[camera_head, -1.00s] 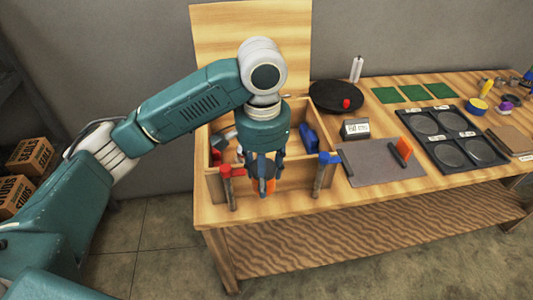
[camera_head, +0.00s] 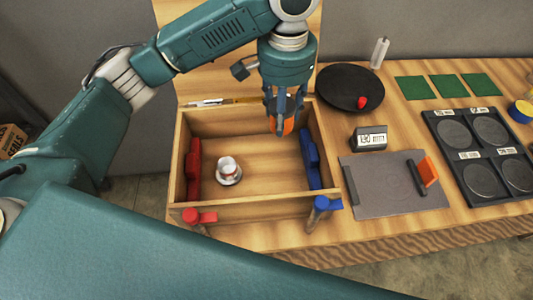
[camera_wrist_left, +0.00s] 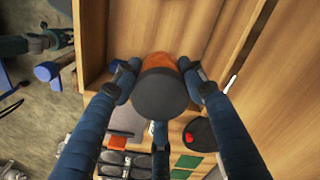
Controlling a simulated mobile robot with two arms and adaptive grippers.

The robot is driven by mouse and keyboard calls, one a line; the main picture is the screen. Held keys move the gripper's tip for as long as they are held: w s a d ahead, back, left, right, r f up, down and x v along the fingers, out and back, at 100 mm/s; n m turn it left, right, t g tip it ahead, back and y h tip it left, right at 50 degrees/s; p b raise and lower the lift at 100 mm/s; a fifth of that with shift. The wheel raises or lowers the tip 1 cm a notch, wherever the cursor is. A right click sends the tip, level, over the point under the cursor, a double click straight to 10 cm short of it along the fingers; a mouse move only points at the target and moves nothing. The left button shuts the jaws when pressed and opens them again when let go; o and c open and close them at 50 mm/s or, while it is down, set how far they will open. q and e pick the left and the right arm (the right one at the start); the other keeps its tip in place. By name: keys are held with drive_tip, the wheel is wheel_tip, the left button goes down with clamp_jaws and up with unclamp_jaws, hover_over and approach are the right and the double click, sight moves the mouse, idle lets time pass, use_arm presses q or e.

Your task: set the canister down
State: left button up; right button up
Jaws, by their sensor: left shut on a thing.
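My left gripper (camera_head: 285,108) is shut on the canister, pointing down over the back right part of an open wooden box. The canister (camera_head: 288,125) is orange and shows partly between the fingers. In the left wrist view its round dark grey end (camera_wrist_left: 160,95) faces the camera, with the orange body (camera_wrist_left: 160,61) beyond it and the fingertips (camera_wrist_left: 160,72) on both sides. Its lower end and its gap to the box floor cannot be told. My right gripper is not in view.
The wooden box (camera_head: 255,212) holds a small white-and-red item (camera_head: 228,171), a red part (camera_head: 194,168) and a blue part (camera_head: 309,158) along its sides. Clamps with red (camera_head: 200,217) and blue (camera_head: 325,205) handles sit at its front. A black round plate (camera_head: 340,88) stands right of it. The box's middle floor is clear.

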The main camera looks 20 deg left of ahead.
use_arm(q)
drive_tip(key=f, duration=0.2)
drive_tip(key=s+f, duration=0.1)
drive_tip(key=shift+s+f, duration=0.1)
drive_tip(key=shift+f, duration=0.3)
drive_tip(key=f, duration=0.5)
drive_tip(key=f+p, duration=0.1)
drive_tip(key=f, duration=0.4)
drive_tip(key=shift+w+f, duration=0.2)
drive_tip(key=shift+f, duration=0.45)
wheel_tip(320, 180, down, 4)
drive_tip(key=shift+r+p, duration=0.25)
drive_tip(key=shift+p, duration=0.05)
drive_tip(key=shift+f, duration=0.2)
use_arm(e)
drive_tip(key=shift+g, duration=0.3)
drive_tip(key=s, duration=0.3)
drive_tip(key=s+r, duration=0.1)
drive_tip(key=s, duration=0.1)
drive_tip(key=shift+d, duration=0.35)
use_arm(q)
drive_tip(key=shift+f, duration=0.1)
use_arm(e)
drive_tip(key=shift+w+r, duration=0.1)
